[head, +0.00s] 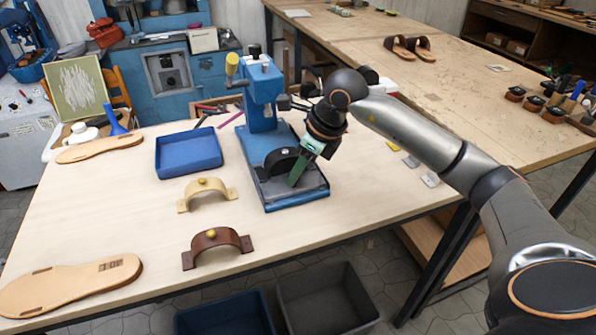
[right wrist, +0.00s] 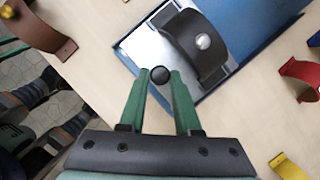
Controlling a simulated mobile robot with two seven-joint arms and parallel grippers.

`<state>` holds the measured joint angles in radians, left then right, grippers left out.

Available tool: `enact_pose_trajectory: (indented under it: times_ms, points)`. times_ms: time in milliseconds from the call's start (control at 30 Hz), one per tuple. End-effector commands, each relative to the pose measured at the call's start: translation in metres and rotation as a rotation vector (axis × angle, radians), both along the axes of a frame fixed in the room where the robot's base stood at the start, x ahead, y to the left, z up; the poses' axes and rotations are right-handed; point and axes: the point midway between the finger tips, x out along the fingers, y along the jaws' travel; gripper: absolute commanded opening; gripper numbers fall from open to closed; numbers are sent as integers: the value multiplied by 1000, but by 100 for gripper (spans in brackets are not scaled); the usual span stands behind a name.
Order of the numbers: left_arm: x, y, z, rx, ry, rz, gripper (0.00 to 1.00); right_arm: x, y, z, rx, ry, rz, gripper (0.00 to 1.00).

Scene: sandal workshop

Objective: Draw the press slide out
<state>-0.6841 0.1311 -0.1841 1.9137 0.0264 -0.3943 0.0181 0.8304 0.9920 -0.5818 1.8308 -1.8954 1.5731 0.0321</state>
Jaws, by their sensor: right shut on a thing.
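The blue press (head: 262,90) stands upright on the wooden table, with its blue base (head: 268,196) toward the front. Its slide, a grey metal plate (head: 313,184), lies in the base and bears a curved black strap (head: 281,158) with a silver stud. My right gripper (head: 294,181) reaches down at the slide's front. In the right wrist view its green fingers (right wrist: 160,78) are shut on the slide's round black knob (right wrist: 160,74), at the front edge of the plate (right wrist: 140,45). How far the slide stands out is hard to tell. My left gripper is not in view.
A blue tray (head: 188,152) stands left of the press. A tan strap (head: 206,195) and a brown strap (head: 217,240) stand front left. Sandal soles (head: 70,285) lie at the left. Bins (head: 328,300) stand below the front edge. The table front is partly clear.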

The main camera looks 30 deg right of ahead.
Motion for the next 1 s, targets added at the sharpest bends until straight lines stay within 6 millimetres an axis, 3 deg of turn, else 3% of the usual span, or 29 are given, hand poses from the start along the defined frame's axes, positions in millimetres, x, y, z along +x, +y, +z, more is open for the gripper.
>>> enact_pose_trajectory:
  times_ms: [133,167,400,767,1000]
  points:
    - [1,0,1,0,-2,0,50,-4,2,-2,0,16,8,0]
    - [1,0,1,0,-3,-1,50,-4,2,-2,0,16,8,33]
    - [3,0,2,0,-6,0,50,-3,2,-2,0,13,7,60]
    - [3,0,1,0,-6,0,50,-4,0,4,0,7,5,62]
    - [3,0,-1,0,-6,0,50,-17,-9,45,-2,4,4,62]
